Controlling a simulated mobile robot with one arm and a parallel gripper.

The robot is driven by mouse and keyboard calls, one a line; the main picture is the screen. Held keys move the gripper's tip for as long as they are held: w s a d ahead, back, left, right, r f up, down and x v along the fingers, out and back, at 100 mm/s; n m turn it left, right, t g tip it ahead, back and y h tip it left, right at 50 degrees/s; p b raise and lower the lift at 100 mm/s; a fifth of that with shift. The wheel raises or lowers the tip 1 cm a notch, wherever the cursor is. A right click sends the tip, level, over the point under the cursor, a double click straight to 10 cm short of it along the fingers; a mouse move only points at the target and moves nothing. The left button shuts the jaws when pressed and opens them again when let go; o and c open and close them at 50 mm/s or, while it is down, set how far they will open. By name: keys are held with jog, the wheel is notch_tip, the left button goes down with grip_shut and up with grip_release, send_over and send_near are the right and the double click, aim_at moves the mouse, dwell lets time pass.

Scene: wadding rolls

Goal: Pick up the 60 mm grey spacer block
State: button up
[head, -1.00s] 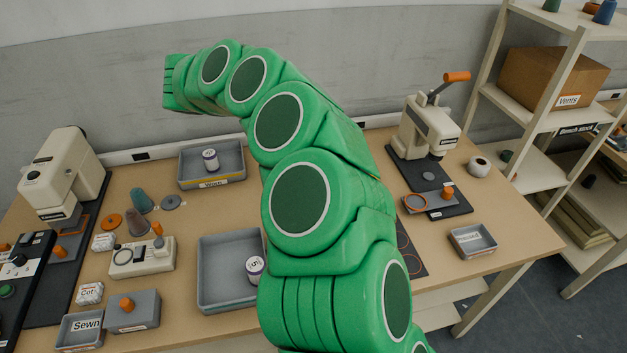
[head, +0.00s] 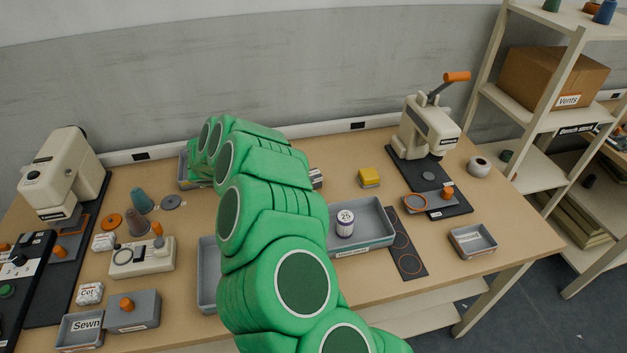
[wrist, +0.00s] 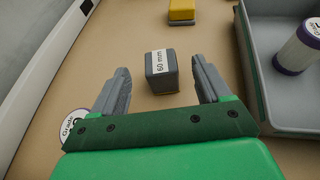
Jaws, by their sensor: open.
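The grey 60 mm spacer block (wrist: 162,72) stands on the bench in the wrist view, with a white "60 mm" label on top and a thin yellow line along its base. My gripper (wrist: 160,78) is open, its two grey fingers spread to the left and right of the block. The block is a little ahead, toward the gap's far end, and nothing is gripped. In the head view my arm hides the gripper; only the labelled edge of a small grey block (head: 317,178) shows behind the arm.
A yellow block (head: 369,177) stands beyond the grey one. A grey tray (head: 378,243) holding a roll labelled 25 (head: 345,223) lies to the right. A press (head: 428,127) stands farther right. Another roll (wrist: 74,124) shows beside the left finger in the wrist view.

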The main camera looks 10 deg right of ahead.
aim_at(320, 178)
jog(key=shift+d+f, duration=0.1)
jog(key=shift+f, duration=1.45)
jog(key=shift+x, duration=3.8)
jog(key=shift+c, duration=0.2)
jog(key=shift+w, duration=0.1)
jog(key=c, duration=1.1)
